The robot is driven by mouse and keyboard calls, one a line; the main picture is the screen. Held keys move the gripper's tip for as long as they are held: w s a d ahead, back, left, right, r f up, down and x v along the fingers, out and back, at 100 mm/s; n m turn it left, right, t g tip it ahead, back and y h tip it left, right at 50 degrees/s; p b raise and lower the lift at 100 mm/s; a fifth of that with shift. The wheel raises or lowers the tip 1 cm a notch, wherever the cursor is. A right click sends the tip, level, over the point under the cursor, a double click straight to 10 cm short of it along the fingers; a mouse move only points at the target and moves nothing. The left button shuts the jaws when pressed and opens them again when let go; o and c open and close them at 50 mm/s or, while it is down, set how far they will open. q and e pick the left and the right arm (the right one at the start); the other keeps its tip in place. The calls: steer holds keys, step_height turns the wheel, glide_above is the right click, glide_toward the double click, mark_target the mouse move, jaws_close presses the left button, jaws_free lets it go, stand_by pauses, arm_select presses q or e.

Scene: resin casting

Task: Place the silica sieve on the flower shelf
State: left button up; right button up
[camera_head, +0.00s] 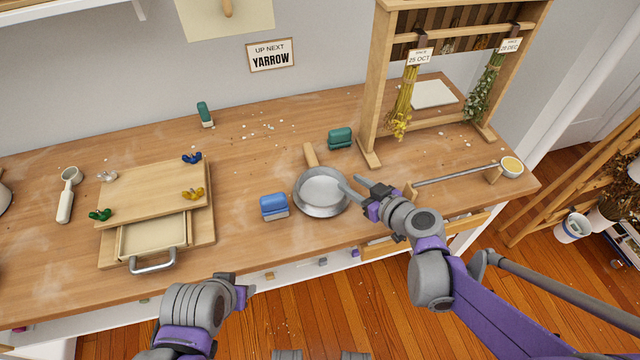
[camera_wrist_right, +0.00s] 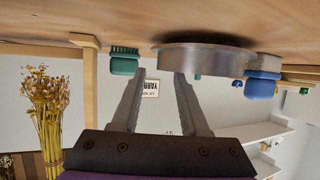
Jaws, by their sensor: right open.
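The silica sieve (camera_head: 321,196), a round grey metal pan with a wooden handle pointing away, lies on the workbench. It also shows edge-on in the right wrist view (camera_wrist_right: 210,60). My right gripper (camera_head: 348,183) is open and empty at the sieve's right rim. In the wrist view its two fingers (camera_wrist_right: 160,75) are apart, one tip overlapping the rim; contact cannot be told. My left gripper (camera_head: 248,290) is low at the bench's front edge, its jaws unclear. A wooden rack with plants and pots (camera_head: 598,190), perhaps the flower shelf, stands at the right edge.
A blue brush-like block (camera_head: 273,205) sits left of the sieve and a green one (camera_head: 340,138) behind it. A wooden drying frame (camera_head: 370,110) with hanging bunches stands at the back right. A wooden press with a drawer (camera_head: 150,235) is at left.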

mark_target(343, 177)
steer(key=x, duration=0.4)
steer(key=shift+w+a+b, duration=0.25)
steer(key=shift+w+b, duration=0.05)
steer(key=shift+w, duration=0.05)
jaws_close()
